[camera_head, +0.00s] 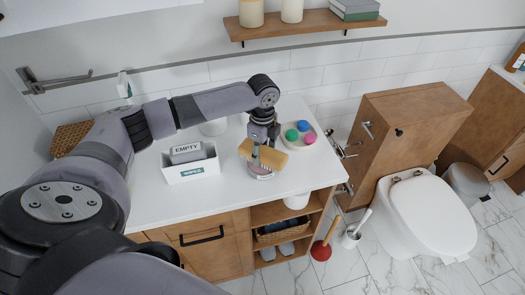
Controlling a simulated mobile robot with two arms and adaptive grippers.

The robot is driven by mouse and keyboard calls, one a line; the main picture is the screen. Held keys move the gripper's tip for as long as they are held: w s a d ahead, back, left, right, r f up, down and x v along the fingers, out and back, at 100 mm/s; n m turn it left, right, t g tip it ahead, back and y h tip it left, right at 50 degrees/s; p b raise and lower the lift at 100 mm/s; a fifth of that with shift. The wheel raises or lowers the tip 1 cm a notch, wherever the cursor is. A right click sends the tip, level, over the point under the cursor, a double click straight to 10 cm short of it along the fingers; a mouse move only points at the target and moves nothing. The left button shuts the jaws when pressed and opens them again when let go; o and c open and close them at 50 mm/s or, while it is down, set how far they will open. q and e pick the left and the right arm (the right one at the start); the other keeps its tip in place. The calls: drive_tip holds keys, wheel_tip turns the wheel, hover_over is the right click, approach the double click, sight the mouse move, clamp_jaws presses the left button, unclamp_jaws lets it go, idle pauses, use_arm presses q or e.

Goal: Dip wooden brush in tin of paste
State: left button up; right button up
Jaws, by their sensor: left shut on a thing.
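The wooden brush (272,158) is a tan block held crosswise in my left gripper (260,146). The gripper points down and is shut on the brush, with its fingers across the brush's middle. The tin of paste (262,173) is a small round tin with a pinkish label, on the white counter directly below the brush. The brush covers most of the tin's top, so the paste is hidden. I cannot tell whether the brush touches the tin. My right gripper is not in view.
A toilet (428,215) and red plunger (322,250) are right. The front counter is clear.

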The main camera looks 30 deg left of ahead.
sight(263, 151)
use_arm(q)
drive_tip(key=shift+f, duration=0.4)
drive_tip(key=shift+s+f+p, duration=0.15)
drive_tip(key=shift+p, duration=0.2)
idle(2.2)
wheel_tip(263, 151, up, 7)
drive_tip(key=p, duration=0.7)
drive_tip(key=shift+p, duration=0.4)
drive_tip(key=shift+d, duration=0.1)
idle(0.4)
